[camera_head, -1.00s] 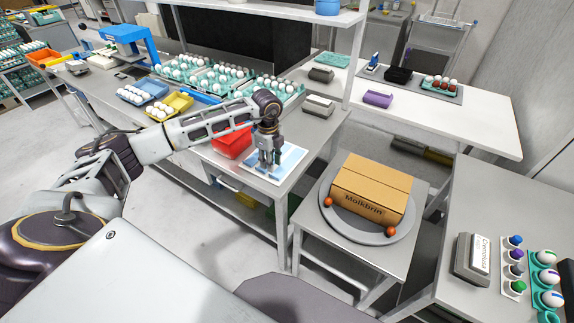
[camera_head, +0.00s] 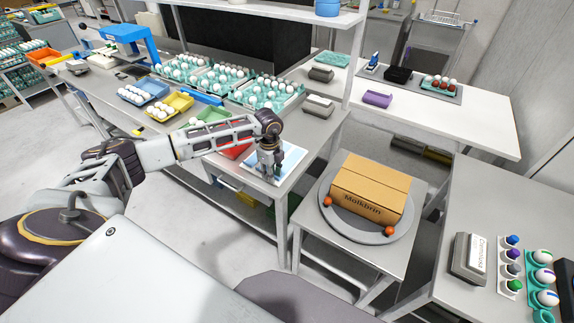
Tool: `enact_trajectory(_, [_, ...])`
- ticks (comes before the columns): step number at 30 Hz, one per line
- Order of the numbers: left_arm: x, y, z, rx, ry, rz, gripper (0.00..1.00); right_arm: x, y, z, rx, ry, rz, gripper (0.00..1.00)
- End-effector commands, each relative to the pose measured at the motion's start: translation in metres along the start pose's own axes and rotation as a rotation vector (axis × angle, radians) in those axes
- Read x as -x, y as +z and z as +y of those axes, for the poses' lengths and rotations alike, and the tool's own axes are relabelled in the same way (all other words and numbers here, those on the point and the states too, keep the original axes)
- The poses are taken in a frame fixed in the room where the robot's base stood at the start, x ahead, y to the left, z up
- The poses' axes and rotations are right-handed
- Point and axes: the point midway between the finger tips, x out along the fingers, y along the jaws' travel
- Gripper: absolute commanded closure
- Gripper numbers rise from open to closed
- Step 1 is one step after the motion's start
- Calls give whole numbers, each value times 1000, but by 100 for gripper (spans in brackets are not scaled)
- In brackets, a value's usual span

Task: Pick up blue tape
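A round blue item (camera_head: 327,7), which looks like a roll of blue tape, sits on the raised shelf (camera_head: 270,10) at the top, cut by the picture's edge. A long blue piece (camera_head: 203,97) also lies on the grey table by the egg trays; I cannot tell what it is. My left gripper (camera_head: 269,174) points down over a white and light blue sheet (camera_head: 290,160) at the table's near right corner. Its fingers are small and partly merged with the sheet, so I cannot tell their opening. No blue tape shows at its fingers. My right gripper is out of view.
A red bin (camera_head: 236,152) is partly behind my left arm, near a green tray (camera_head: 213,114) and a yellow tray (camera_head: 170,105). A cardboard box (camera_head: 371,188) stands on a round plate on a stool to the right. Several egg trays line the table's back.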

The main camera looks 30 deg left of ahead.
Motion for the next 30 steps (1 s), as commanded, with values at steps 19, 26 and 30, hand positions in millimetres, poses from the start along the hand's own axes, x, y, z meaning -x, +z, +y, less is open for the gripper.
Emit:
enact_trajectory(19, [0,0,0,0,0,0,100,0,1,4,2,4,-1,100])
enact_trajectory(26, [1,0,0,0,0,0,100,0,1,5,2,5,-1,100])
enact_trajectory(30, [4,0,0,0,-1,-1,100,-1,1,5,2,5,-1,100])
